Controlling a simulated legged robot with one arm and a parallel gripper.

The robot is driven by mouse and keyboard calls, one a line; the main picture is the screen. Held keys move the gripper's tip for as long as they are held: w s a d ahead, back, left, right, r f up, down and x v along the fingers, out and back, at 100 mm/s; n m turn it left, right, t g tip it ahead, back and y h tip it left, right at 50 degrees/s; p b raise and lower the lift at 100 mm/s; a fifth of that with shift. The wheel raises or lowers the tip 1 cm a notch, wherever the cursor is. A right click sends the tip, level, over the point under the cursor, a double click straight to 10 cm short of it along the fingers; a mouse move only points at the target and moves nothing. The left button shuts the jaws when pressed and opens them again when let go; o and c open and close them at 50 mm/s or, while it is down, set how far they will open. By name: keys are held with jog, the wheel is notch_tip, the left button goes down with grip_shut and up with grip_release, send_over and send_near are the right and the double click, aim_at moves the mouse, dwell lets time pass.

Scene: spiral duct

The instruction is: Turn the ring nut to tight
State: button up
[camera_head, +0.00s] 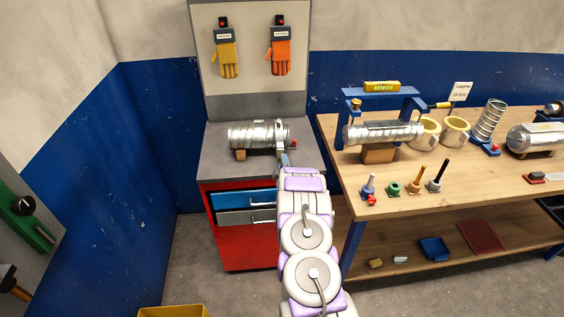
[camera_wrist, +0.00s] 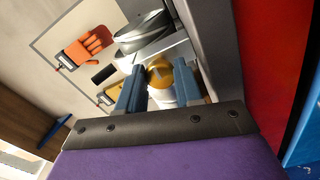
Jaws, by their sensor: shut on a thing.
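A silvery spiral duct (camera_head: 253,134) lies on the grey top of a red cabinet, with a grey upright band (camera_head: 279,140) near its right end. My gripper (camera_head: 284,159) is at that right end, with its fingertips mostly hidden by my arm in the head view. In the wrist view, the blue fingers of my gripper (camera_wrist: 157,82) are closed around a gold round piece (camera_wrist: 160,70). A pale cylindrical part shows below it. I cannot tell whether the gold piece is the ring nut. A large grey round end (camera_wrist: 142,31) is just beyond the fingers.
The red cabinet (camera_head: 241,243) has blue and grey drawer fronts. A backboard (camera_head: 252,78) with two hanging gloves stands behind it. To the right, a wooden bench (camera_head: 430,180) carries another duct, rings and small tools. A yellow bin (camera_head: 172,311) is on the floor in front.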

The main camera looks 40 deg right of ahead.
jog(key=m, duration=0.3)
jog(key=f+m, duration=0.1)
jog(key=shift+s+m, duration=0.25)
jog(key=shift+m, duration=0.15)
jog(key=m, duration=0.4)
jog(key=shift+m, duration=0.3)
jog(key=m+b, duration=0.1)
jog(key=m, duration=0.2)
jog(key=shift+w+a, duration=0.1)
jog(key=shift+w, duration=0.05)
jog(key=m+b, duration=0.2)
jog(key=m, duration=0.3)
jog(key=shift+w+a, duration=0.1)
jog(key=m+b, duration=0.2)
jog(key=m, duration=0.2)
jog(key=shift+r+m+b, duration=0.1)
jog(key=shift+m+b, duration=0.2)
jog(key=m+b, duration=0.2)
jog(key=shift+w+a+m, duration=0.1)
jog(key=shift+m, duration=0.3)
jog(key=m+b, duration=0.2)
jog(key=m, duration=0.1)
jog(key=shift+b, duration=0.4)
jog(key=shift+r+m+b, duration=0.2)
jog(key=shift+m+b, duration=0.85)
jog(key=shift+m, duration=0.85)
